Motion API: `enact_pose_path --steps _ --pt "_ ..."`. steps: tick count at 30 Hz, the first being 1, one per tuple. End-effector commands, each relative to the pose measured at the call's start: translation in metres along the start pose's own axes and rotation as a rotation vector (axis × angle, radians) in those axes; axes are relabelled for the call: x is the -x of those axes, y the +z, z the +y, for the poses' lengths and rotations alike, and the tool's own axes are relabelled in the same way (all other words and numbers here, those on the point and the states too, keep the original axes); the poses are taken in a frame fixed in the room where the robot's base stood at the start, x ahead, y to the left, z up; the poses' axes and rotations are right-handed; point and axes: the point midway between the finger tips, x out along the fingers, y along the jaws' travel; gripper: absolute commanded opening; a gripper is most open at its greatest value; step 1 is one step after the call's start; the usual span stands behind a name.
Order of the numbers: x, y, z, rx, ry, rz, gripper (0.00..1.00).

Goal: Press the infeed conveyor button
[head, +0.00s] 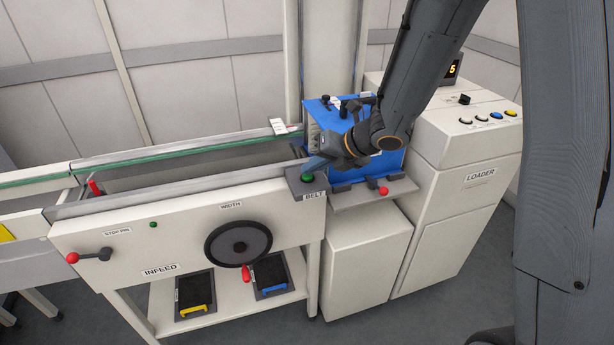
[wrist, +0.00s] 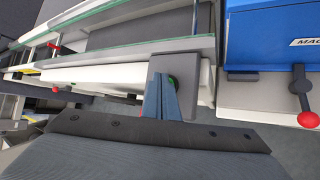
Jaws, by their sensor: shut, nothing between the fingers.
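The infeed conveyor (head: 120,240) has a grey button box marked BELT (head: 296,187) at its right end, with a round green button (head: 307,178) on top. My gripper (head: 314,165) is shut and empty, with its fingertips right at the green button. In the wrist view my closed fingers (wrist: 161,98) overlap the grey box (wrist: 158,66) and partly hide the green button (wrist: 173,82). I cannot tell whether the fingertips touch the button or sit just above it.
A blue magazine (head: 317,112) stands right behind my gripper, with a red-knobbed lever (head: 383,190) in front. The white loader (head: 470,150) stands to the right. The infeed front carries a black handwheel (head: 238,243) and a red-knobbed stop pin lever (head: 73,258).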

Motion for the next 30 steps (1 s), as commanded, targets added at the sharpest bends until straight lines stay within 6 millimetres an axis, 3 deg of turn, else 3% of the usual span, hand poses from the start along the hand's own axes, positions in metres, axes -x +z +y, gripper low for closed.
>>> enact_pose_path --steps 30 --pt "0.0042 0.0028 0.0029 0.0 0.0 0.0 0.0"
